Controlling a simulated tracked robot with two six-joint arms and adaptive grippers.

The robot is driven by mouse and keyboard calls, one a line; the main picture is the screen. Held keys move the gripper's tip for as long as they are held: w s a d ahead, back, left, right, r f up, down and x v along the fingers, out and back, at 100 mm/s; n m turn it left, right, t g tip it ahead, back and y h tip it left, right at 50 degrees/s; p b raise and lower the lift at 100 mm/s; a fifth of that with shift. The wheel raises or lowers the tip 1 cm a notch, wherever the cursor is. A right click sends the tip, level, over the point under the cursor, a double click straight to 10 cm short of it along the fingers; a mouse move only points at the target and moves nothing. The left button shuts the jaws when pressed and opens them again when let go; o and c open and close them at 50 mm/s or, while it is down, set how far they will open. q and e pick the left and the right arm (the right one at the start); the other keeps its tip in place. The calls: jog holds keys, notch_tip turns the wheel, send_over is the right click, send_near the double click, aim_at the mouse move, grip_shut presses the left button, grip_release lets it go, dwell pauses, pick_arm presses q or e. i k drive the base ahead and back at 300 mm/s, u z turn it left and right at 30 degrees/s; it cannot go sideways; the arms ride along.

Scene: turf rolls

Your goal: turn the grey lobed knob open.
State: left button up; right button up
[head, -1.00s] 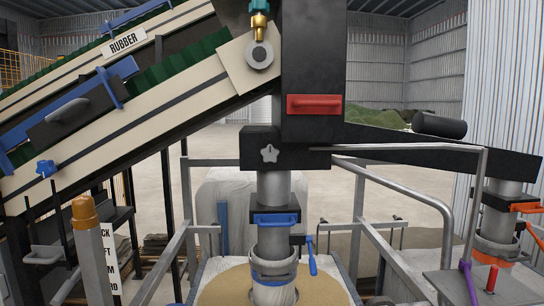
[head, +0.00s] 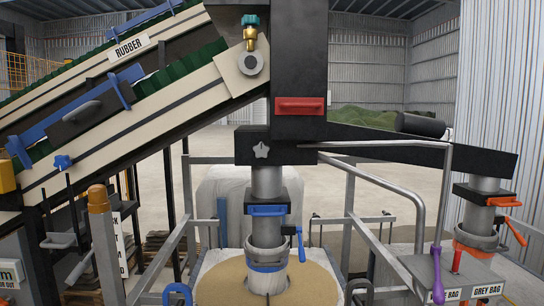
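The grey lobed knob (head: 261,150) is star-shaped and sits on the front of a black box (head: 245,146) at the foot of the black column. It stands above the grey pipe with the blue handle. A short dark mark showed on its face earlier; its setting is too small to tell now. Neither of my grippers is in view, and nothing covers the knob.
A red handle (head: 300,106) is on the black column. A blue lever (head: 300,243) hangs beside the pipe, above a bag of sand-coloured granules (head: 310,285). Grey rails (head: 420,190) stand around it. A conveyor (head: 120,110) slopes at left; a purple-handled lever (head: 437,270) stands at right.

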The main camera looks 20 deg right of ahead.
aim_at(261, 151)
jog(key=k, duration=0.95)
jog(key=u, duration=0.3)
jog(key=i, duration=0.65)
jog(key=u, duration=0.45)
jog(key=i, duration=1.45)
jog(key=z, duration=0.85)
